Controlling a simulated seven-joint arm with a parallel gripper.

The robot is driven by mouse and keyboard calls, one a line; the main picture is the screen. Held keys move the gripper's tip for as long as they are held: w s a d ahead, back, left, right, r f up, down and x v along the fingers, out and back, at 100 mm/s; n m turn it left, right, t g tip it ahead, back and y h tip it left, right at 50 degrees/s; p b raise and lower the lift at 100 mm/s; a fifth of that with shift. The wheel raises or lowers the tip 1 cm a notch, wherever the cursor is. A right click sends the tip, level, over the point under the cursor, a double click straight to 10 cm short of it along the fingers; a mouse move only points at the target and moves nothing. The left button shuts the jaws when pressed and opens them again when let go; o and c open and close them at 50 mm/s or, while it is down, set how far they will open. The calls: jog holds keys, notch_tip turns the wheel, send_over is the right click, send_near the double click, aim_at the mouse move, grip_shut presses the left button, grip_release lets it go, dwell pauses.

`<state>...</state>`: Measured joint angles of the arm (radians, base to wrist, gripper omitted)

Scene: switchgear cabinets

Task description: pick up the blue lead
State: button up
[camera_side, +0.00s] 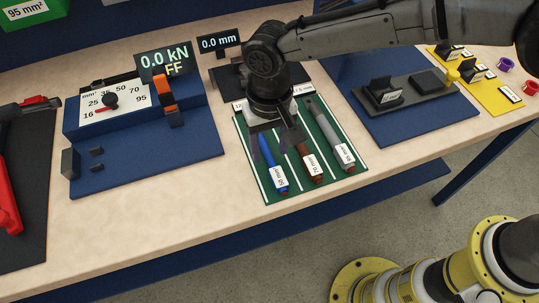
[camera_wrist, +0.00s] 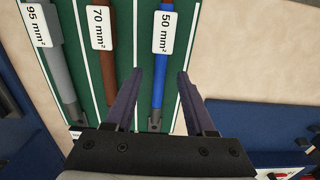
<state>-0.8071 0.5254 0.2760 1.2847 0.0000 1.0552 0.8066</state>
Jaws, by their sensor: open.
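The blue lead (camera_side: 266,151) lies on the green mat (camera_side: 347,187) at its left side, with a "50 mm²" tag. In the wrist view the blue lead (camera_wrist: 158,92) runs up the picture between my two fingers, with a dark lug at its lower end. My gripper (camera_side: 269,150) is open above it, one finger on each side; the fingers also show in the wrist view (camera_wrist: 160,72). I cannot tell how far the fingertips are above the mat. My gripper and wrist hide the lead's far end in the side view.
A brown 70 mm² lead (camera_side: 307,164) and a grey 95 mm² lead (camera_side: 329,132) lie beside it on the mat. A blue press unit (camera_side: 135,160) stands left, a blue board (camera_side: 420,118) right. A red-handled tool (camera_side: 8,190) lies far left.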

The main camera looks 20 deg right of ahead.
jog(key=shift+f, duration=0.65)
grip_shut()
jog(key=shift+r, duration=0.1)
dwell(0.8)
